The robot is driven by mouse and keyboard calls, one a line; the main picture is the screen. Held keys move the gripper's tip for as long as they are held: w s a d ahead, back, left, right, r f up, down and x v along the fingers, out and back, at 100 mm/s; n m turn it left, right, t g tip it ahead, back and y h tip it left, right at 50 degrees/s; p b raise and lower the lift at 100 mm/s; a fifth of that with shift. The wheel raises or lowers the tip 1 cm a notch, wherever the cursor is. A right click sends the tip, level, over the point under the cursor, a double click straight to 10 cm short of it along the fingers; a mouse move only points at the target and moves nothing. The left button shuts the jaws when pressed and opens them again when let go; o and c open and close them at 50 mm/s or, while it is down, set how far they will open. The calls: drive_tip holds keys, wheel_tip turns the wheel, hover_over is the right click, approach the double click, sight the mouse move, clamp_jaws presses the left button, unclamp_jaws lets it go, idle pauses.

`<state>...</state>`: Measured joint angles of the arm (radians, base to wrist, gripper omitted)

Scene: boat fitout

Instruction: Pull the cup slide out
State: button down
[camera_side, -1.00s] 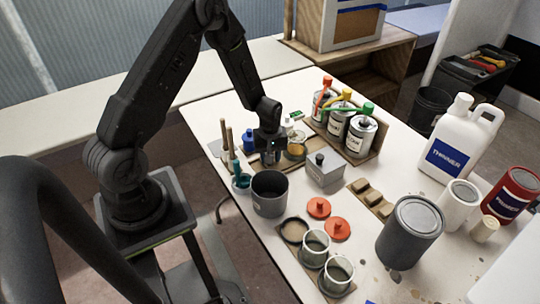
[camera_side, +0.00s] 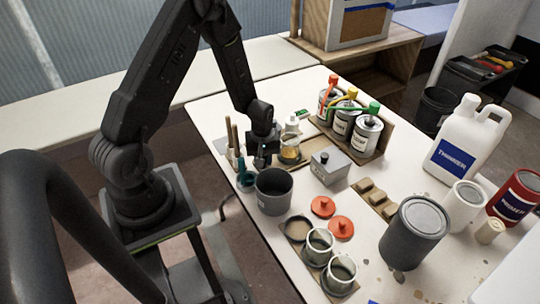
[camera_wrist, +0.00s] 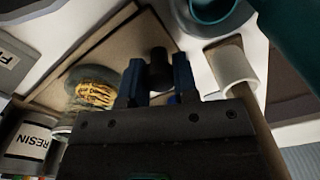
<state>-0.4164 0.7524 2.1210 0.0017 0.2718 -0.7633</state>
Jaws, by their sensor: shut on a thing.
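The cup slide is a flat brown board (camera_wrist: 132,42) with a dark round knob (camera_wrist: 159,66) near its edge, in the wrist view. My gripper (camera_wrist: 158,85) is shut on this knob, one blue finger on each side. A clear cup with yellowish contents (camera_wrist: 95,92) stands on the board beside the fingers. In the side view my gripper (camera_side: 262,162) is low over the table, just left of the cup (camera_side: 290,150). The gripper hides the knob and much of the slide there.
A grey box with a knob (camera_side: 330,166) is to the right. Several capped cans (camera_side: 342,122) stand behind.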

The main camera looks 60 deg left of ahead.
drive_tip(key=shift+w, duration=0.1)
drive_tip(key=c, duration=0.9)
unclamp_jaws()
wheel_tip(320, 180, up, 14)
drive_tip(key=shift+f, duration=0.1)
